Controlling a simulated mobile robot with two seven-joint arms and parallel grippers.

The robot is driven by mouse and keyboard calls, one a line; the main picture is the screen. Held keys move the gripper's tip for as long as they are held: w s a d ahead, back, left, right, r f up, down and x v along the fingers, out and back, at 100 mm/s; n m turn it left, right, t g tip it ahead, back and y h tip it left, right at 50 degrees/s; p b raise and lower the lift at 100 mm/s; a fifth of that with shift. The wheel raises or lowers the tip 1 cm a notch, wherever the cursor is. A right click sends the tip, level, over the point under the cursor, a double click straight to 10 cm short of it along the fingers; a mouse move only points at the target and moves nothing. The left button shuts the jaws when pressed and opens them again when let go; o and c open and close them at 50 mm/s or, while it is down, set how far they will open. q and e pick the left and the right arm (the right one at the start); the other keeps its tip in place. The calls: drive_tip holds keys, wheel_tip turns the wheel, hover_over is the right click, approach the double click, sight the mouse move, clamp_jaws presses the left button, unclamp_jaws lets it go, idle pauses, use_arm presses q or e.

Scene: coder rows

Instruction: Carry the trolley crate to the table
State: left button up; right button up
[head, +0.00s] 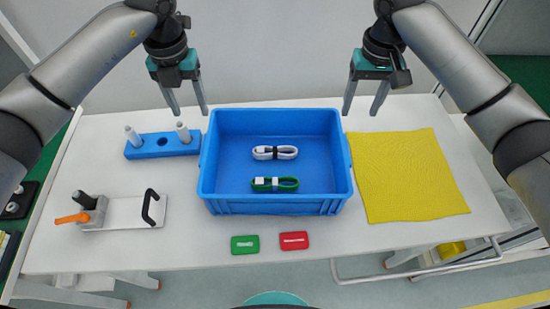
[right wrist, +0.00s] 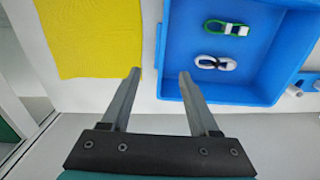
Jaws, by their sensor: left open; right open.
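A blue crate (head: 275,205) stands on the white table (head: 180,235), near its middle. A white cable bundle (head: 275,152) and a green cable bundle (head: 275,184) lie inside it. My left gripper (head: 188,112) is open and empty, above and beyond the crate's back left corner. My right gripper (head: 364,113) is open and empty near the back right corner. In the right wrist view my right gripper (right wrist: 158,75) has one finger close to the crate's wall (right wrist: 240,97) and the other toward the yellow cloth; whether it touches the crate cannot be told.
A yellow cloth (head: 405,175) lies right of the crate. A blue block with pegs (head: 160,146) and a metal plate with an orange-handled clamp (head: 122,213) lie on the left. Green (head: 245,245) and red (head: 294,241) small boxes lie in front of the crate.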

sight(205, 148)
use_arm(q)
wheel_tip(205, 148, down, 15)
drive_tip(key=shift+s+f, duration=0.1)
drive_tip(key=shift+f, duration=0.05)
use_arm(e)
wheel_tip(205, 148, down, 15)
drive_tip(key=shift+f, duration=0.15)
use_arm(q)
clamp_jaws()
use_arm(e)
clamp_jaws()
idle(0.9)
